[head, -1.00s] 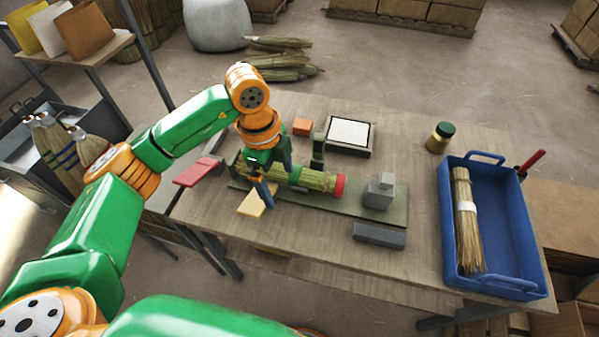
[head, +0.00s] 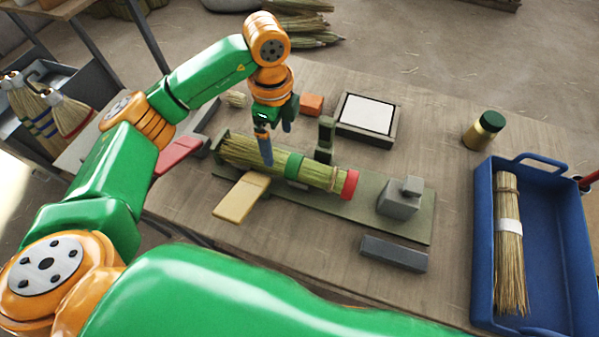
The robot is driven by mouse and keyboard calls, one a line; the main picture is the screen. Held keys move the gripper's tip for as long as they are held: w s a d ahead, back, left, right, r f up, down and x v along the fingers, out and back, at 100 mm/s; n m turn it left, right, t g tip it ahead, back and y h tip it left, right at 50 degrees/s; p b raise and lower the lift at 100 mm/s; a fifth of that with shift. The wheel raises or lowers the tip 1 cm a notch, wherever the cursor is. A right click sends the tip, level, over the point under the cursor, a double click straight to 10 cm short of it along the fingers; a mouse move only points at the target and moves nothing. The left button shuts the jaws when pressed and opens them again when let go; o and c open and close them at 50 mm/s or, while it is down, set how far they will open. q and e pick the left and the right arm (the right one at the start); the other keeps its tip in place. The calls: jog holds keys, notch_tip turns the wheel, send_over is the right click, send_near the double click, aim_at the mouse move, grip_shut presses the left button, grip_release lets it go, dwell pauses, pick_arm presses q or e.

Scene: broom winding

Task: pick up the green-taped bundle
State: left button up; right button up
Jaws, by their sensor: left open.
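The green-taped bundle (head: 320,175) is a straw bundle with a green band (head: 293,166) and a red end (head: 349,184). It lies lengthwise on a dull green board (head: 375,221) on the table. My left gripper (head: 276,146) points down over the straw, left of the green band. The far finger is partly hidden. My right gripper is not in view.
A grey weight block (head: 398,202) stands on the board, and a grey bar (head: 393,253) lies in front. A blue tray (head: 555,240) at right holds a white-banded bundle (head: 508,250). A jar (head: 484,130), a framed white pad (head: 367,115) and an orange block (head: 311,104) stand behind.

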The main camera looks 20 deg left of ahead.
aim_at(282, 157)
pick_arm(q)
jog(key=f+p, duration=0.1)
jog(key=f, duration=0.1)
jog(key=f+p, duration=0.1)
jog(key=f, duration=0.1)
jog(key=shift+w+d+f+p, duration=0.1)
jog(key=shift+d+f+p, duration=0.1)
jog(key=shift+f+p, duration=0.2)
notch_tip(282, 157, down, 3)
jog(key=shift+r, duration=0.1)
grip_shut()
